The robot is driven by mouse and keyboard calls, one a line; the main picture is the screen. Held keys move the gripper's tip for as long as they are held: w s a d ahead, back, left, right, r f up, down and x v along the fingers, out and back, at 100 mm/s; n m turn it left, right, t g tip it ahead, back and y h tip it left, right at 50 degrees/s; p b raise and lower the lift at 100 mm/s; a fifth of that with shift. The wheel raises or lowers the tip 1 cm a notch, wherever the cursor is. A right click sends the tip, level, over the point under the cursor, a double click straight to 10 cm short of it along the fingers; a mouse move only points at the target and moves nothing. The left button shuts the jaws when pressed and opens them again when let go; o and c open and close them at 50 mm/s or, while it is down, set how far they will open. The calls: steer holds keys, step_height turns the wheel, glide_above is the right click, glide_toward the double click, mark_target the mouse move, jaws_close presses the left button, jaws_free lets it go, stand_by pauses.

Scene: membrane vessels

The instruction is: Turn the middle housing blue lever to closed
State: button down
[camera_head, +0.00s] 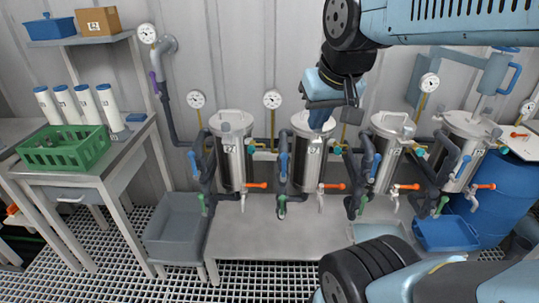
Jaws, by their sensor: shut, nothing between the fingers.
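Several steel housings stand in a row at the back of the bench, each with dark pipework at its left. The second from left, a labelled steel housing (311,165), stands near the picture's middle. On the pipework to its left a blue lever (283,164) stands roughly upright. A similar blue lever (375,164) shows on the pipework to its right. Which valve state they mark is not clear. My gripper (321,120) points down over the lid of that second housing, shut and empty. It is apart from both levers and hides part of the lid.
Orange levers (334,186) and green levers (281,208) sit low on the pipework. Pressure gauges (272,99) stand behind. A green crate (65,148) is on the left table; a grey bin (174,225) is below. The bench front (270,240) is mostly clear.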

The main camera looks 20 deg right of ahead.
mark_target(284, 168)
steer(key=w+a+f+m+g+h, duration=0.1)
steer(key=w+a+f+g, duration=0.1)
steer(key=w+f, duration=0.6)
steer(key=w+a+f+m+g+h, duration=0.1)
steer(key=w+a+f+g+h, duration=0.3)
steer(key=w, duration=0.7)
steer(key=w+a+f+m+g+y, duration=0.1)
steer(key=w+f, duration=0.6)
steer(key=w, duration=0.3)
steer(key=s+d+f, duration=0.2)
steer(key=d+f, duration=0.5)
steer(key=f, duration=0.2)
steer(key=shift+s+f, duration=0.2)
steer(key=shift+f, duration=0.2)
steer(key=shift+t, duration=0.3)
